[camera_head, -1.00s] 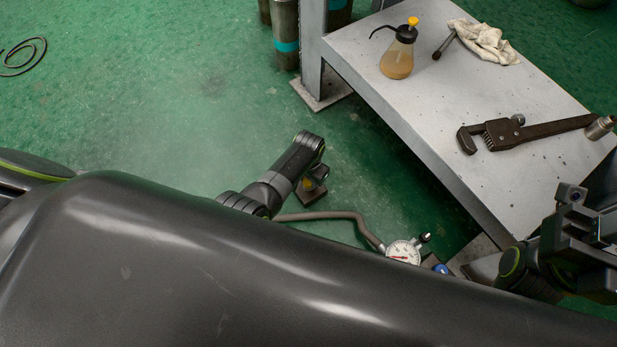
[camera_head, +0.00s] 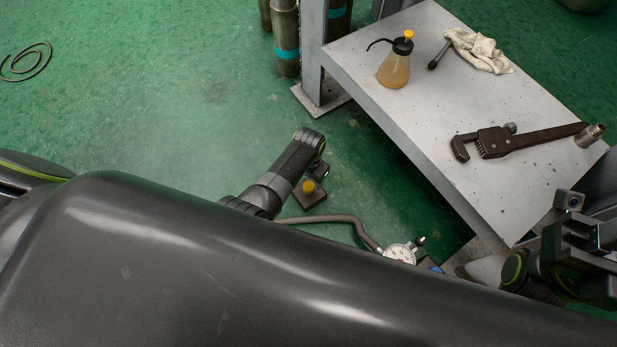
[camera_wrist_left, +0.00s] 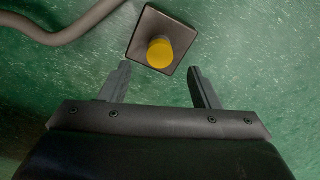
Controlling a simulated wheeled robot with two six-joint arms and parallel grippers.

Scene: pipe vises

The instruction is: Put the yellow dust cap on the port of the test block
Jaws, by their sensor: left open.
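The yellow dust cap (camera_head: 308,187) sits on top of a small dark square block (camera_head: 311,201) low beside the bench. In the left wrist view the cap (camera_wrist_left: 160,53) stands on the block's square top face (camera_wrist_left: 147,25), just beyond my fingertips. My left gripper (camera_head: 319,170) is next to the cap in the head view; its two fingers (camera_wrist_left: 160,72) are open and empty in the wrist view, apart from the cap. A dial gauge (camera_head: 401,252) and a bluish part (camera_head: 430,265) show partly behind my body. The test block's port is not clearly visible.
A hose (camera_head: 335,218) runs to the gauge. The grey bench (camera_head: 440,100) holds an oil bottle (camera_head: 395,70), a rag (camera_head: 480,50) and a pipe wrench (camera_head: 515,140). Cylinders (camera_head: 285,40) stand behind the bench leg. Part of my right arm shows at right.

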